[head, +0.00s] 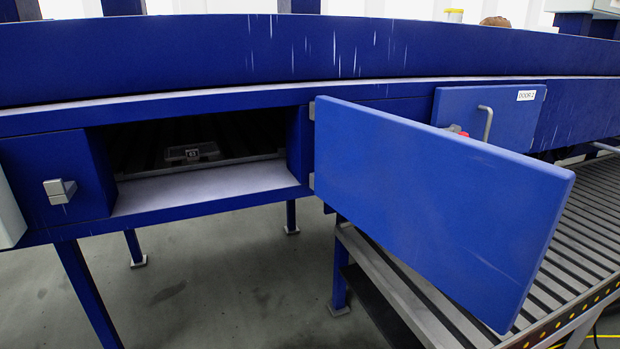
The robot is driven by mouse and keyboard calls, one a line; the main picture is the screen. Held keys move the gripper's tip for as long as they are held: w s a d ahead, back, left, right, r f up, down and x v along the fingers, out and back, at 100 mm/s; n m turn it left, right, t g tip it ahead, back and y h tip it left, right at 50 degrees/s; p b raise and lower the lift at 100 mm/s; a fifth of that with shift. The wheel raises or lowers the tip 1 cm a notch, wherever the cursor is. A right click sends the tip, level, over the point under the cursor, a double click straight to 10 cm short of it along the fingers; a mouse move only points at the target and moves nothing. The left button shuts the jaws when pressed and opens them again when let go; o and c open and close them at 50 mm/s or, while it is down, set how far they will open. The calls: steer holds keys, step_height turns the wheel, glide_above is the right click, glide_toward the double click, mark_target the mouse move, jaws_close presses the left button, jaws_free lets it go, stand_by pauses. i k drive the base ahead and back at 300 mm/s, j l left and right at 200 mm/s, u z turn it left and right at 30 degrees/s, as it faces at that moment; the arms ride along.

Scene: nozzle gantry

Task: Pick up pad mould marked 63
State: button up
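A small grey pad mould (192,154) sits inside a dark open compartment in the blue gantry, towards the back. A pale label on its front appears to read 63. The rest of its shape is dim in the shadow. A blue door (430,200) stands swung open to the right of the opening, jutting towards me. My gripper does not show in the head view.
The compartment has a grey sill (205,187) and a latch block (60,190) to its left. A second, closed door (487,115) with a handle is further right. A roller conveyor (590,235) runs at lower right. The floor (220,290) below the opening looks clear.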

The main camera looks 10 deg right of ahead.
mark_target(191, 152)
steer(key=l+u, duration=0.35)
steer(key=i+l+u, duration=0.1)
steer(key=l+u, duration=0.7)
steer(key=l, duration=0.2)
steer(key=k+l+u, duration=0.15)
steer(key=l, duration=0.25)
steer(key=k+l+u, duration=0.15)
steer(key=l, duration=0.2)
steer(key=k+l, duration=0.1)
steer(key=l, duration=0.3)
steer(key=k+l, duration=0.1)
steer(key=l, duration=0.65)
steer(key=k, duration=0.25)
steer(key=u, duration=0.8)
steer(key=i+j+u, duration=0.25)
steer(key=u, duration=0.25)
steer(key=i+u, duration=0.45)
steer(key=i, duration=1.5)
